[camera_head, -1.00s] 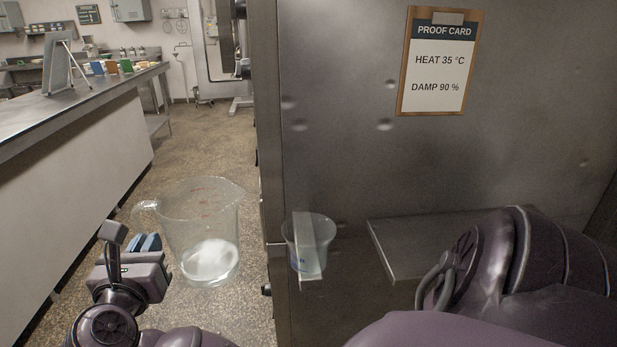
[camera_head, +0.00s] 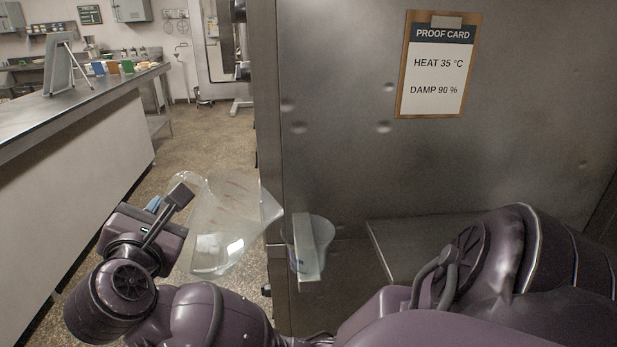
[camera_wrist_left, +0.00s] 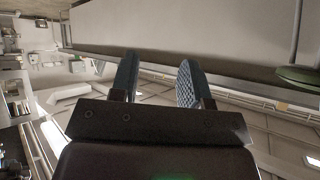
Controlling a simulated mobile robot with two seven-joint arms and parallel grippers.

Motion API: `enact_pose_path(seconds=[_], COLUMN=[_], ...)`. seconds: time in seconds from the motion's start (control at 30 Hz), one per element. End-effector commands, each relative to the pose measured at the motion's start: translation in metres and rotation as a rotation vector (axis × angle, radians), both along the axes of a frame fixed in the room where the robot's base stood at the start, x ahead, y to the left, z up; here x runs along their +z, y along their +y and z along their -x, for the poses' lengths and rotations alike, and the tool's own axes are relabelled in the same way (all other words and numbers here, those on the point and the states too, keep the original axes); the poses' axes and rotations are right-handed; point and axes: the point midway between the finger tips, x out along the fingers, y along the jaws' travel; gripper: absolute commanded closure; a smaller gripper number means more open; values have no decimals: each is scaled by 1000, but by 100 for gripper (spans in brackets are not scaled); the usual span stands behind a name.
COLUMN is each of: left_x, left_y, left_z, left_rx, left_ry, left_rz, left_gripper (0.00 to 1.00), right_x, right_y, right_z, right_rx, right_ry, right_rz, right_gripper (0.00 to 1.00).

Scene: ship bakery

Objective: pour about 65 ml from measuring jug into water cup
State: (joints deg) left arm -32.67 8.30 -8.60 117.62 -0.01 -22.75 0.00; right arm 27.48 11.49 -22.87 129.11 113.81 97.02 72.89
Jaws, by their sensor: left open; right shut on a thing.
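The clear measuring jug (camera_head: 228,215) with red markings is in the left-middle of the head view, tilted to the right. Its spout side is close to the left of the water cup, and a little pale water shows low inside it. The clear water cup (camera_head: 321,238) stands upright at the dark metal cabinet, partly behind a pale strip. I see no clear stream between jug and cup. My left gripper (camera_wrist_left: 159,78) shows in the left wrist view, open and empty.
The metal cabinet (camera_head: 350,165) with a proof card (camera_head: 438,75) fills the right side. A metal shelf (camera_head: 410,245) juts out right of the cup. A long counter (camera_head: 70,112) runs along the left, with open floor between.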

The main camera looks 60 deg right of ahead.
Motion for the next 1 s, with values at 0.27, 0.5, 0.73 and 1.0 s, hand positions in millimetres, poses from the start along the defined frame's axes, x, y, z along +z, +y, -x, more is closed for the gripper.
enact_pose_path(seconds=[0.27,0.5,0.73,1.0], left_x=[19,-9,-2,-1], left_y=[0,2,1,1], left_z=[-6,9,2,1], left_rx=[0,4,1,-1], left_ry=[-25,24,6,5], left_rz=[0,-2,-1,-2], left_gripper=[57,57,57,57], right_x=[42,40,65,76], right_y=[-11,-16,-24,-30], right_z=[13,16,27,31], right_rx=[1,1,0,1], right_ry=[-144,-221,-324,-378], right_rz=[-126,-227,-312,-365], right_gripper=[100,100,100,100])
